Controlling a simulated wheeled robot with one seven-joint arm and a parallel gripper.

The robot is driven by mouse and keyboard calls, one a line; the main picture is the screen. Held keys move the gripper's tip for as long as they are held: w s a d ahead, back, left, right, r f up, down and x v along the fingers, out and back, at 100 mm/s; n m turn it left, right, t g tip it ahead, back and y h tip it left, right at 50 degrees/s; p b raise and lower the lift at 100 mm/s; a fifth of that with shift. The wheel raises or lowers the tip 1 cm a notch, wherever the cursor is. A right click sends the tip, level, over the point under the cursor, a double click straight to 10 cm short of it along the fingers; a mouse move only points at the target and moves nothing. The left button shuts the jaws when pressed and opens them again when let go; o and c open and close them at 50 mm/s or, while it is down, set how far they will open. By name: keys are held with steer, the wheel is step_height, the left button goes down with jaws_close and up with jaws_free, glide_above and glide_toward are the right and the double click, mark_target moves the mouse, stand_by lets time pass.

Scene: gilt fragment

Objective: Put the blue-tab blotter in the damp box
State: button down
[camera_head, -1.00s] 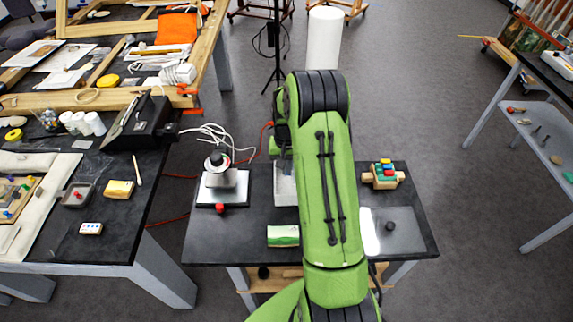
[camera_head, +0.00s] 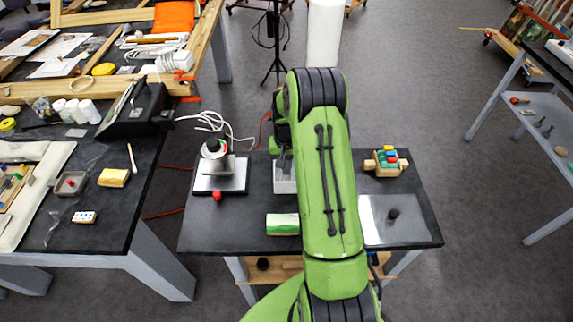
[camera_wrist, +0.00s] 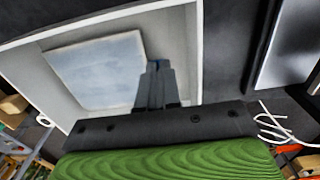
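The damp box appears to be the white open box (camera_head: 285,186) on the small dark table, partly hidden behind my arm. In the wrist view its pale walls (camera_wrist: 194,30) surround a flat, pale grey-blue slab (camera_wrist: 98,70), which looks like the blotter. The slab lies askew within the box outline; I cannot tell whether it touches the floor. My gripper (camera_wrist: 158,70) is at the slab's right edge, its dark fingers close together with a small bluish spot, perhaps the tab, at their tips. In the head view my gripper is mostly hidden by my arm.
A metal plate with a black knob (camera_head: 378,232) lies right of the box. A green-and-white block (camera_head: 283,224), a device on a metal base (camera_head: 220,180) and a wooden holder with coloured pieces (camera_head: 386,162) share the table. A cluttered dark workbench (camera_head: 100,215) stands left.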

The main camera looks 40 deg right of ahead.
steer(key=c, duration=1.8)
jaws_free()
steer(key=shift+f+b, duration=0.3)
steer(key=shift+f, duration=0.2)
steer(key=o, duration=0.5)
steer(key=shift+o, duration=0.2)
